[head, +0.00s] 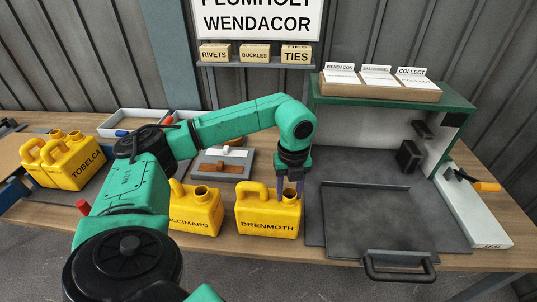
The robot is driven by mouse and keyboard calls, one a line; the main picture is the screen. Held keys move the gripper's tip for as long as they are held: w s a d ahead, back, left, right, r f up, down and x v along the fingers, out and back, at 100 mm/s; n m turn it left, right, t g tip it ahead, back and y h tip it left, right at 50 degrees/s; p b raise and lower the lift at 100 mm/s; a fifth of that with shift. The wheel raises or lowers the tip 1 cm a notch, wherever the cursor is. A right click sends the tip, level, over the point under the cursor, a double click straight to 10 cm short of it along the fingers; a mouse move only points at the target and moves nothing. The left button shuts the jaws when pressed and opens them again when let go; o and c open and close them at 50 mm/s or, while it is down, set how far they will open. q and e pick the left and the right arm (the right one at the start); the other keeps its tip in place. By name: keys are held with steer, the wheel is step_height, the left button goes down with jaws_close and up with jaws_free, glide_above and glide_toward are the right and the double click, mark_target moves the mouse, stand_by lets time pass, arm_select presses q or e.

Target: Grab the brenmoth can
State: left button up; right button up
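The brenmoth can (266,218) is a yellow jerry can standing upright on the bench, its label facing me. Its handle is at the left of its top and its open neck at the right. My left gripper (290,190) points down over the neck side. Its two fingers are apart, one on each side of the neck as I see it. I cannot tell whether they touch it. The can appears to rest on the bench. My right gripper is not in view.
The Olcimaro can (196,215), its label partly hidden by my arm, stands just left. Tobelca cans (72,163) stand at the far left. A dark tray with a handle (376,222) lies right of the brenmoth can. A green-framed shelf (455,104) stands behind it.

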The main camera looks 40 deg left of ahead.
arm_select(q)
jaws_close()
